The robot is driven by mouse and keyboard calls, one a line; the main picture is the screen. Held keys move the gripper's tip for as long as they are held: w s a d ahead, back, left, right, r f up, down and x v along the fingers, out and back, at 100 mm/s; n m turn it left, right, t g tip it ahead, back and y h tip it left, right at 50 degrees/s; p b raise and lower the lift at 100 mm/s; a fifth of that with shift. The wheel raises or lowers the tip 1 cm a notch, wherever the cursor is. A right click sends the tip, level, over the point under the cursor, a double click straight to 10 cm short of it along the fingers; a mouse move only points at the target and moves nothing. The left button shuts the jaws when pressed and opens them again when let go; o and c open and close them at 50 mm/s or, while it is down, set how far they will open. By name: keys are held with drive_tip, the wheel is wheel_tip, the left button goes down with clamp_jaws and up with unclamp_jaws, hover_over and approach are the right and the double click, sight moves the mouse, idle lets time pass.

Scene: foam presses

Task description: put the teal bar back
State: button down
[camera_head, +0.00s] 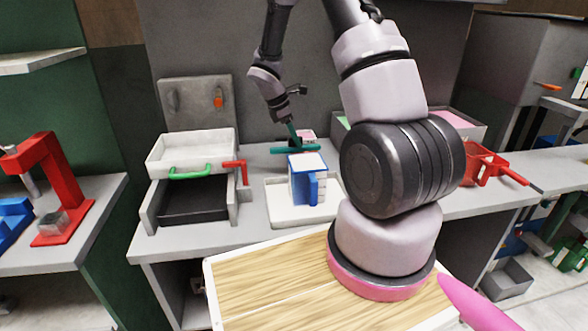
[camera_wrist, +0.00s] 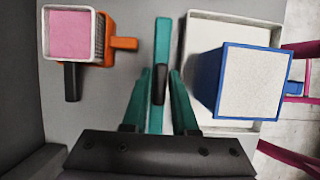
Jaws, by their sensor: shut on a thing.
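The teal bar (camera_wrist: 163,40) is long and narrow with a dark grip on it. It runs lengthwise up the middle of the wrist view. In the head view it lies crosswise (camera_head: 308,149), behind the blue box. My gripper (camera_wrist: 159,82) has teal fingers and is shut around the bar's dark grip. In the head view my gripper (camera_head: 296,143) reaches down to the bar from above. I cannot tell whether the bar touches the bench. Its near end is hidden by my gripper in the wrist view.
A blue box with a pale top (camera_wrist: 252,82) stands on a white tray (camera_wrist: 205,30), right of the bar. A pink-filled container (camera_wrist: 74,33) with orange and black handles is on the left. A white press with a green handle (camera_head: 190,172) stands left on the bench.

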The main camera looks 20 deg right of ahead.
wheel_tip(320, 180, down, 9)
drive_tip(key=shift+f, duration=0.1)
idle(0.3)
drive_tip(key=shift+f, duration=0.1)
drive_tip(key=c, duration=0.7)
unclamp_jaws()
